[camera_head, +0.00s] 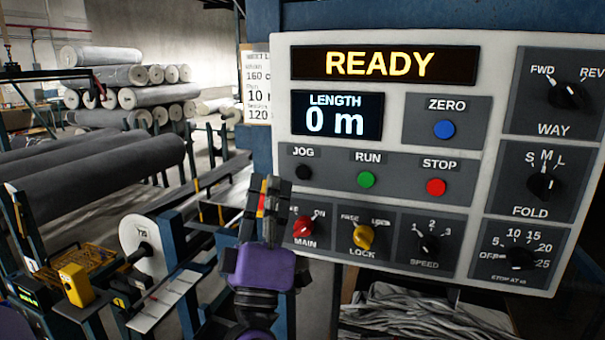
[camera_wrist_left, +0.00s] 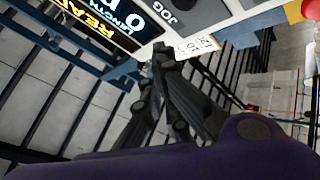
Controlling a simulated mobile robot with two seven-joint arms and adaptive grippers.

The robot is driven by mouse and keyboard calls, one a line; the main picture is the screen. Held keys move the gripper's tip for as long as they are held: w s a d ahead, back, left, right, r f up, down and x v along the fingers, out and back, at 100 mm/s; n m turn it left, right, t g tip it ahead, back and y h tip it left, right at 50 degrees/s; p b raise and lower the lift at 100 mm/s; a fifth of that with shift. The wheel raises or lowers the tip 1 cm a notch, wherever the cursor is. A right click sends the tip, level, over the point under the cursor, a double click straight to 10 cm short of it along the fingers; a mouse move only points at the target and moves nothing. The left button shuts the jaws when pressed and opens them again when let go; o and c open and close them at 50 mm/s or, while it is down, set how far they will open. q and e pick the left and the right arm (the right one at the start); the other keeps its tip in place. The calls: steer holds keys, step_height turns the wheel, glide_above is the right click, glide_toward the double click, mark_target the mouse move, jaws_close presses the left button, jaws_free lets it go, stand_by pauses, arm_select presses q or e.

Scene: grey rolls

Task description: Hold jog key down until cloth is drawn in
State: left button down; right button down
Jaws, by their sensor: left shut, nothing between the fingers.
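The control panel (camera_head: 395,150) fills the right of the head view. Its display (camera_head: 384,64) reads READY and its length display (camera_head: 337,115) reads 0 m. The black jog key (camera_head: 303,172) sits under the JOG label at the panel's left. My left gripper (camera_head: 263,185) is upright, shut and empty, just left of and below the jog key; whether it touches the panel I cannot tell. In the left wrist view the shut fingers (camera_wrist_left: 162,55) point towards the panel edge near the JOG label (camera_wrist_left: 180,5). The key itself is not clear there. My right gripper is not in view.
A green run button (camera_head: 367,180) and a red stop button (camera_head: 436,187) lie right of the jog key. The red main knob (camera_head: 304,226) and yellow lock knob (camera_head: 363,236) are below. Grey cloth rolls (camera_head: 95,175) lie on the left; folded cloth (camera_head: 420,312) lies beneath the panel.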

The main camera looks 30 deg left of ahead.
mark_target(303, 172)
arm_select(q)
steer(key=shift+w+a, duration=0.2)
steer(key=shift+w, duration=0.65)
steer(key=shift+w+a, duration=0.25)
steer(key=shift+w, duration=0.6)
steer(key=shift+w+a, duration=0.2)
steer(key=shift+w, duration=0.65)
steer(key=shift+w, duration=0.1)
steer(key=shift+w+a, duration=0.1)
steer(key=shift+w, duration=0.25)
